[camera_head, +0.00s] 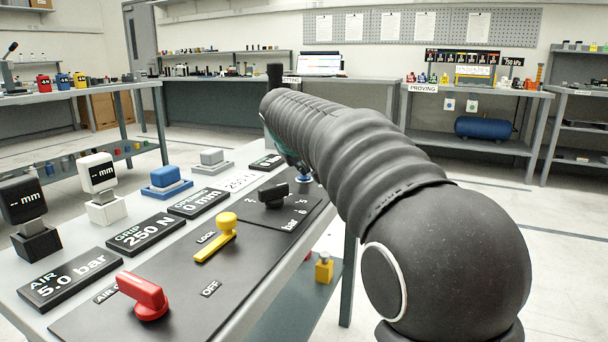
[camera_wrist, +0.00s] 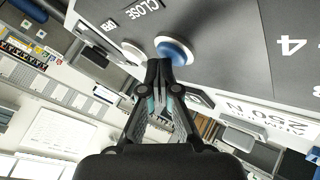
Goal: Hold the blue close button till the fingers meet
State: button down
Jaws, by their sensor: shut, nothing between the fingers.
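The blue close button (camera_wrist: 174,50) is a round blue dome on a pale ring, set in the dark panel beside the word CLOSE. In the head view only a small part of the blue button (camera_head: 304,178) shows past my arm. My gripper (camera_wrist: 160,64) is shut, its fingertips together with nothing between them. The tips overlap the near edge of the button in the wrist view; I cannot tell how far the button is pressed. In the head view my arm hides most of the gripper. The OPENING display (camera_head: 198,202) reads 0 mm.
The panel carries a red knob (camera_head: 144,296), a yellow lever (camera_head: 218,236) and a black knob (camera_head: 273,194). A GRIP display (camera_head: 146,233) reads 250 N and an AIR display (camera_head: 69,281) 5.0 bar. A pale button (camera_wrist: 133,51) sits beside the blue one.

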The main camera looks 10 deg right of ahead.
aim_at(303, 177)
jog(key=shift+r+p, duration=0.55)
jog(key=shift+r, duration=0.2)
jog(key=shift+r+p, duration=2.2)
jog(key=shift+r, duration=0.3)
